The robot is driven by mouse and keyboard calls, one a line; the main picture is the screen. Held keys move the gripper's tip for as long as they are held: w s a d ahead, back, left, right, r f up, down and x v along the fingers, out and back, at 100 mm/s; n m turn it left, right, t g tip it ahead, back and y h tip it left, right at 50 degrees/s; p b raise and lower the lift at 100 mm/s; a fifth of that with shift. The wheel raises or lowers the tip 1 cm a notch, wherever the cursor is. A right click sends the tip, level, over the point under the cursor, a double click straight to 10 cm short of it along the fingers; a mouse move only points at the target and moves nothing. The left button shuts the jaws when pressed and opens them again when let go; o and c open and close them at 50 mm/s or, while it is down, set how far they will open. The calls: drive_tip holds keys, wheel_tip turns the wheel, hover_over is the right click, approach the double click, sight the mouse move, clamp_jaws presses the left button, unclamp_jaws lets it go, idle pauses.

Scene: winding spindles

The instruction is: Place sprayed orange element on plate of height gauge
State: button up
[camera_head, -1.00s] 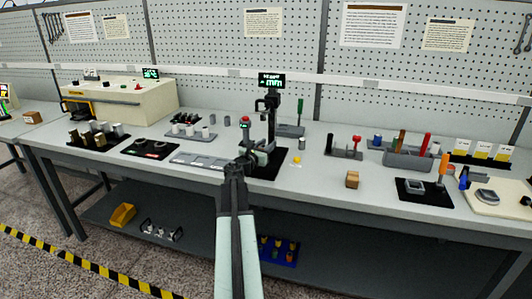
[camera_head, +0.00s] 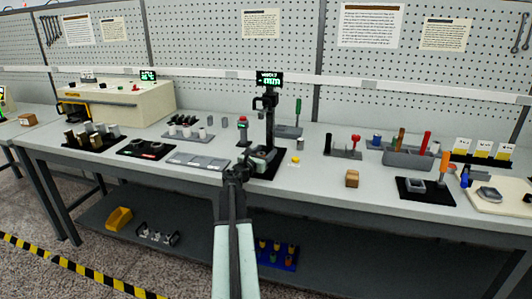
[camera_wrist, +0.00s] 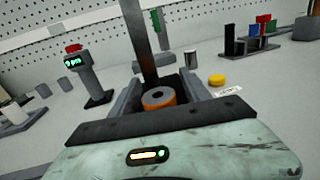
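The orange element (camera_wrist: 158,98) is a short ring with a grey top and a dark hole, in the wrist view. It sits upright between the fingers of my gripper (camera_wrist: 164,84), in front of the foot of the height gauge (camera_wrist: 138,40). The fingers are spread, with a dark gap at the element's right side. Its underside is hidden, so its contact with the plate cannot be made out. In the head view my gripper (camera_head: 238,169) is just front-left of the gauge (camera_head: 270,120) and its dark base (camera_head: 268,170). The orange element cannot be picked out there.
A small post with a red top (camera_head: 243,125) stands left of the gauge. A yellow disc (camera_head: 296,160) lies to its right, with a brown block (camera_head: 352,178) further right. Flat grey plates (camera_head: 198,162) lie left of my gripper. A tool rack (camera_head: 408,157) stands at right.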

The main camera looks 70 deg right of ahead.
drive_tip(key=shift+a+r, duration=0.2)
drive_tip(key=a, duration=0.3)
drive_tip(key=w+a, duration=0.1)
drive_tip(key=a, duration=0.7)
drive_tip(key=shift+w+a, duration=0.25)
drive_tip(key=shift+w, duration=0.05)
